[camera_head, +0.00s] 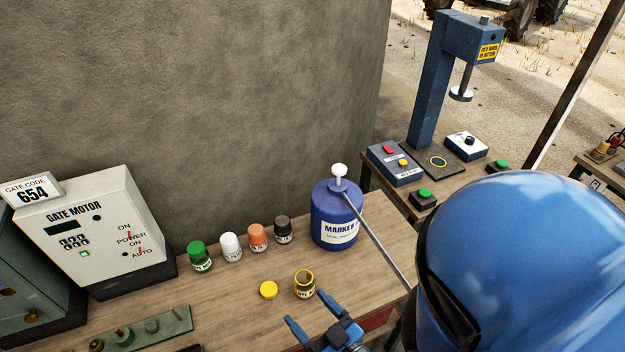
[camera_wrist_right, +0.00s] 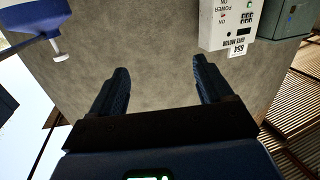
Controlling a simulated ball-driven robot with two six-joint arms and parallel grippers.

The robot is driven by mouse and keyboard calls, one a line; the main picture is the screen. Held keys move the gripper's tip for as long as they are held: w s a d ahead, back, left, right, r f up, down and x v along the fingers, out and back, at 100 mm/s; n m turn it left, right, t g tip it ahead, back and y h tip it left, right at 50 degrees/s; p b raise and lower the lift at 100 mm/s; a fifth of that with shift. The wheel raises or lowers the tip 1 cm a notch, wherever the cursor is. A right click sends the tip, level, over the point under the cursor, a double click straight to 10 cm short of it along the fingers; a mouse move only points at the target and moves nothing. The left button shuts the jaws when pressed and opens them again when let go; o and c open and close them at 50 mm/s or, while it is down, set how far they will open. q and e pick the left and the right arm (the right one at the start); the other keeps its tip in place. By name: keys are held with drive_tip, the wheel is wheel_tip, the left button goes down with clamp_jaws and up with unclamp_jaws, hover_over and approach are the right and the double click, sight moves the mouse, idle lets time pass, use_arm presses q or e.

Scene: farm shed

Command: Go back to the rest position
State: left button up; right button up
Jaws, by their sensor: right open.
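My right gripper (camera_head: 306,308) is in the lower middle of the head view, over the front of the workbench (camera_head: 235,285). Its two blue fingers are apart with nothing between them. In the right wrist view the open fingers (camera_wrist_right: 160,68) show the bare wall between them. An open jar with a yellow rim (camera_head: 304,284) stands on the bench just beyond the fingertips in the head view. A yellow lid (camera_head: 268,290) lies to the left of that jar. My left gripper is not in view.
Green (camera_head: 200,257), white (camera_head: 231,247), orange (camera_head: 257,237) and black (camera_head: 283,230) capped jars stand in a row beside a blue pump jug (camera_head: 335,215). A gate motor box (camera_head: 90,235) is at left, a blue press (camera_head: 430,95) at back right. My blue arm part covers the lower right.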

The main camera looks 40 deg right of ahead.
wheel_tip(320, 180, down, 7)
drive_tip(key=b, duration=0.8)
drive_tip(key=shift+s+m+t, duration=0.3)
drive_tip(key=shift+s, duration=0.1)
